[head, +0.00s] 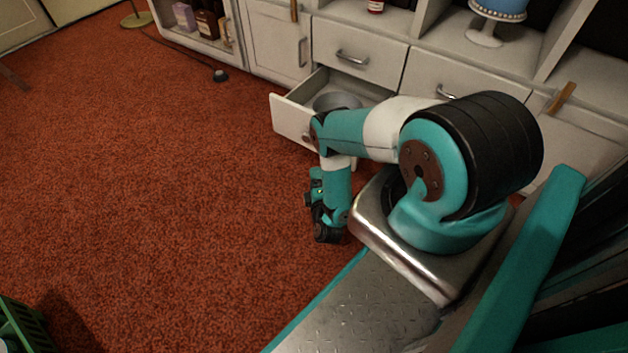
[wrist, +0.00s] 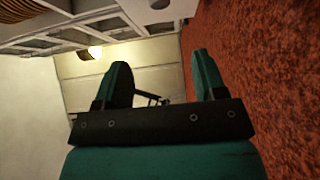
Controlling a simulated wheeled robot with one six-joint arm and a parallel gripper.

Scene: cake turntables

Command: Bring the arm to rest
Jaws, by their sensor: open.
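In the wrist view my gripper (wrist: 160,85) shows two teal fingers set wide apart on a dark bar, with nothing between them. The wrist picture is turned on its side, with the red carpet along its right edge. In the head view my teal and white arm reaches left from its metal base and bends down beside the open drawer. The fingers themselves are hard to make out there.
A white cabinet (head: 262,40) runs along the back, with a drawer (head: 291,122) pulled out behind my arm, holding a grey round container (head: 337,101). A blue cake (head: 500,8) stands on a shelf. A green crate (head: 25,325) sits at lower left. Red carpet (head: 150,180) at left is mostly clear.

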